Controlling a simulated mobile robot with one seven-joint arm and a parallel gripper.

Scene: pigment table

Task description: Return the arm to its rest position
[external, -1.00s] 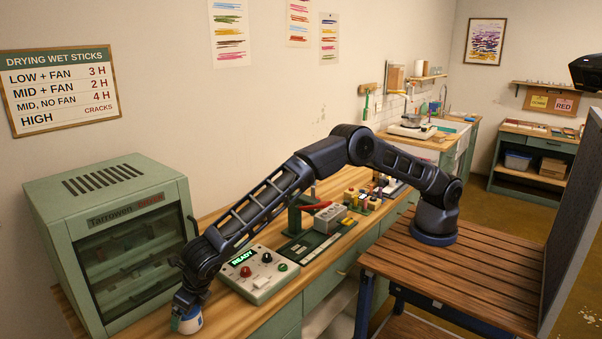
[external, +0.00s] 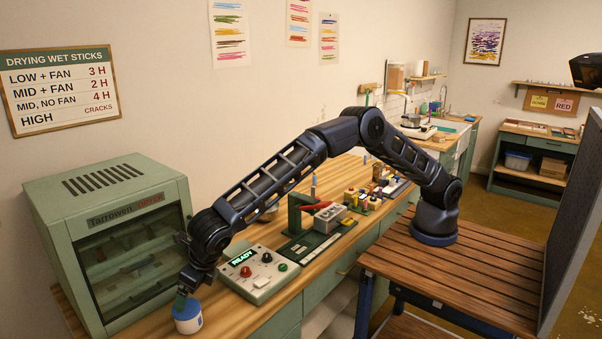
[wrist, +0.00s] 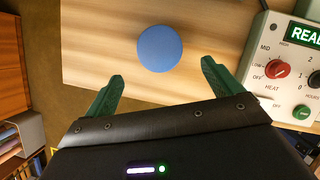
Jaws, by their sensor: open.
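My gripper (external: 181,299) hangs from my arm over the front left end of the wooden counter, pointing down. In the wrist view its two green fingers (wrist: 160,80) are spread wide with nothing between them. A white jar with a blue lid (external: 188,317) stands upright on the counter right below the fingers. In the wrist view its round blue lid (wrist: 160,48) lies just beyond the fingertips, apart from them. My arm reaches left from its base on the slatted wooden cart.
A control box reading READY (external: 258,273) sits right of the jar. A green drying cabinet (external: 60,205) stands close on the left. A green press (external: 302,228) and several small blocks sit farther along the counter. The slatted cart top (external: 460,288) is clear.

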